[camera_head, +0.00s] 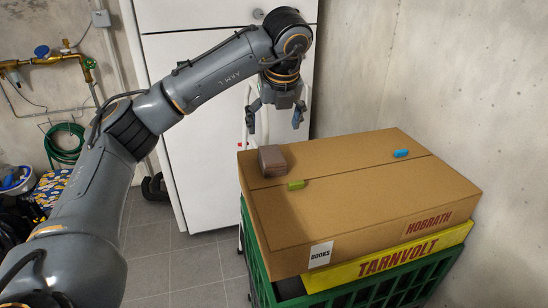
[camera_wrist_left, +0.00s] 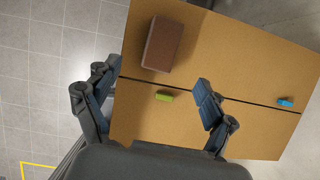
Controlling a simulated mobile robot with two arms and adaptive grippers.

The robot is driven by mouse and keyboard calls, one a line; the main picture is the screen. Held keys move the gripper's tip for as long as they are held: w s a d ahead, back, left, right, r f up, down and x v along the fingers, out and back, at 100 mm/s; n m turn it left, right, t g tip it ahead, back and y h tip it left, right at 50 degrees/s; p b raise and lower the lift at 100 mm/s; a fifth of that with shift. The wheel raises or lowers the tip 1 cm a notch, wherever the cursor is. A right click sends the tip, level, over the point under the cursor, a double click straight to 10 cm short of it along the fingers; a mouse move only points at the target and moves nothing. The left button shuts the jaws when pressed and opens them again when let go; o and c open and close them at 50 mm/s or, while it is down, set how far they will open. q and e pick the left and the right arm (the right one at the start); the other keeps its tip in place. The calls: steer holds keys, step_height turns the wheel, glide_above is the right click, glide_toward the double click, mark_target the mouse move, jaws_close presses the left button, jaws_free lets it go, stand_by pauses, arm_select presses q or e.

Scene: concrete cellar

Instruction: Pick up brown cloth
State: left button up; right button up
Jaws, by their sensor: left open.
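The brown cloth (camera_head: 273,161) looks like a compact folded block and lies near the far left edge of a cardboard box (camera_head: 350,195). In the left wrist view the brown cloth (camera_wrist_left: 162,44) shows ahead of the fingers, left of the box's middle. My left gripper (camera_head: 275,119) is open and empty, pointing down above and behind the cloth, apart from it. In the left wrist view my left gripper (camera_wrist_left: 153,88) has its fingers spread wide, with nothing between them touching. My right gripper is not in view.
A green item (camera_head: 296,185) lies close to the cloth, and a blue item (camera_head: 401,153) lies farther right on the box. Below are a yellow TARNVOLT box (camera_head: 395,259) and a green crate (camera_head: 405,292). A white fridge (camera_head: 190,120) stands behind; walls close the right.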

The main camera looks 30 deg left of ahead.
mark_target(271, 154)
arm_select(q)
steer(key=p+x, duration=0.1)
steer(key=x, duration=0.6)
steer(key=shift+f+p, duration=0.1)
steer(key=shift+p, duration=0.2)
steer(key=shift+w+a+f+p, duration=0.15)
steer(key=shift+f+p, duration=0.25)
steer(key=p+x, duration=0.2)
steer(key=x, duration=0.1)
steer(key=shift+w+f, duration=0.25)
steer(key=shift+w+a+f, duration=0.1)
steer(key=shift+a+f, duration=0.05)
steer(key=shift+f, duration=0.35)
steer(key=shift+f+b, duration=0.2)
steer(key=shift+b, duration=0.3)
